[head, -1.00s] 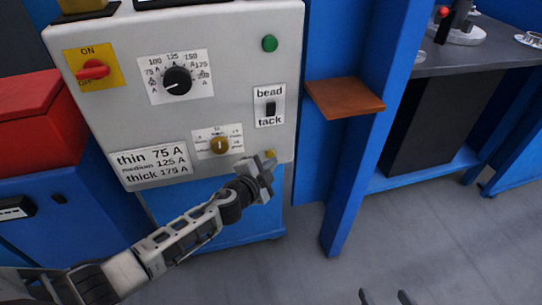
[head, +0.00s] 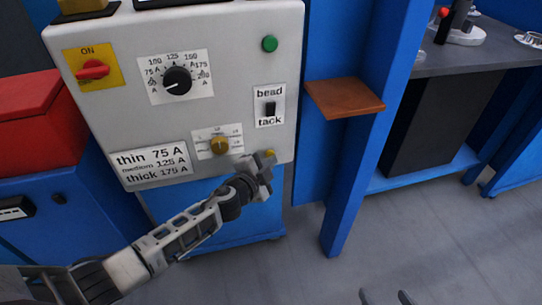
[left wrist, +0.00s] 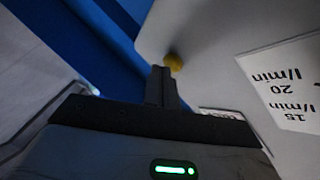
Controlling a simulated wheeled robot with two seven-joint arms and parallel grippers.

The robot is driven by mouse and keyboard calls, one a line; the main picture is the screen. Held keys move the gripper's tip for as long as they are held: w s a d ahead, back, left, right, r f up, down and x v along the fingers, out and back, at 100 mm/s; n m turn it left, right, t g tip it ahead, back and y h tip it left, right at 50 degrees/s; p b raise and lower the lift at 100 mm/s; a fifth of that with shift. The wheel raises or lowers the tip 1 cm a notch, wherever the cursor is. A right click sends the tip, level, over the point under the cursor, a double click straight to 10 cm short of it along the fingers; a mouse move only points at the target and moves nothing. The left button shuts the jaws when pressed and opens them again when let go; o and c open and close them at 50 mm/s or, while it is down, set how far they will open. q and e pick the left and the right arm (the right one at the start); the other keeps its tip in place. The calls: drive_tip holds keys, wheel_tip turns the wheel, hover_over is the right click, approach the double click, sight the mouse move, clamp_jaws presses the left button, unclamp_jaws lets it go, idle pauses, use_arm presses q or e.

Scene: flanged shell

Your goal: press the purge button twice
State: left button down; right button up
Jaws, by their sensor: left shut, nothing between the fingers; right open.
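The grey control panel (head: 225,100) faces me. A small yellow button (head: 271,153) sits at its lower right corner, mostly hidden behind my left gripper (head: 264,160). No purge label is readable. In the left wrist view the yellow button (left wrist: 174,62) shows just beyond the tips of my left gripper (left wrist: 162,70). The left gripper is shut and empty, with its tips very close to the button; I cannot tell whether they touch. My right gripper (head: 386,297) is open, with only its fingertips showing at the bottom edge.
The panel also has a red switch (head: 92,69), a black dial (head: 177,81), a brass knob (head: 219,146), a bead/tack switch (head: 270,108) and a green button (head: 269,43). A brown shelf (head: 344,98) juts out at the right. The floor below is clear.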

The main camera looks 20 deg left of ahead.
use_arm(q)
drive_tip(key=shift+w+a, duration=0.1)
idle(0.3)
drive_tip(key=shift+s+d, duration=0.5)
drive_tip(key=shift+s, duration=0.3)
drive_tip(key=s+d, duration=0.1)
drive_tip(key=s, duration=0.1)
drive_tip(key=s+d, duration=0.1)
drive_tip(key=s, duration=0.1)
drive_tip(key=shift+d+p, duration=0.3)
drive_tip(key=shift+d, duration=0.1)
idle(0.5)
